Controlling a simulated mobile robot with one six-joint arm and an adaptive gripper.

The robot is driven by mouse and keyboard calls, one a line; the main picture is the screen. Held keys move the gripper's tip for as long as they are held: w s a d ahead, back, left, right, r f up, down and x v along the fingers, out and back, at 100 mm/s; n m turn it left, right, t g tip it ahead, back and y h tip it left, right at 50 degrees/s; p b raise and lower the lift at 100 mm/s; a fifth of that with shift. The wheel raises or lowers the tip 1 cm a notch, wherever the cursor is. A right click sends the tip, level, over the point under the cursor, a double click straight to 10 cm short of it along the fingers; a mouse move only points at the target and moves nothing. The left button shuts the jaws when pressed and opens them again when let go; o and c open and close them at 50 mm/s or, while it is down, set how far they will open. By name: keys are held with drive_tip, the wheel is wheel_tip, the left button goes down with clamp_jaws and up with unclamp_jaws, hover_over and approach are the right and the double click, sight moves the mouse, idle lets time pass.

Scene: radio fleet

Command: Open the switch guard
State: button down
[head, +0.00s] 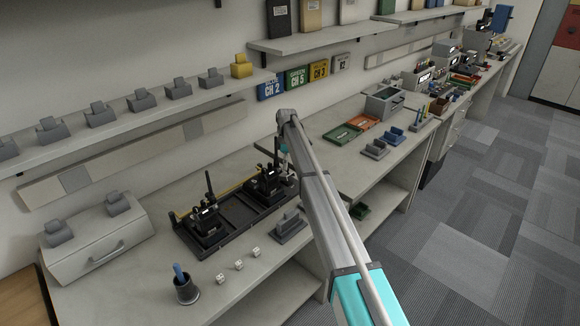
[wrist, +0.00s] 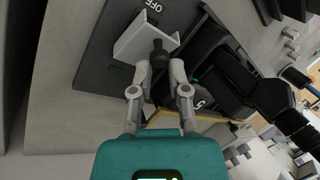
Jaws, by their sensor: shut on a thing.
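In the wrist view a pale switch guard (wrist: 133,42) stands out from a dark grey panel (wrist: 96,52), beside the letters OFF. A short black knob (wrist: 159,46) projects from the guard toward me. My gripper (wrist: 160,72) has its two grey fingers on either side of this knob and is shut on it. The fingers hide the knob's lower part. In the head view my arm covers the fingers and the guard; only a bit of the teal gripper body (head: 283,148) shows beside the arm.
Black radios stand close to the right of my fingers (wrist: 225,75). In the head view a black charging tray (head: 238,214) holds radios (head: 207,222). A pen cup (head: 186,288) and small white blocks (head: 238,265) stand in front. The bench front left is partly clear.

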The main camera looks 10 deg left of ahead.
drive_tip(key=shift+d, duration=0.15)
drive_tip(key=c, duration=0.6)
unclamp_jaws()
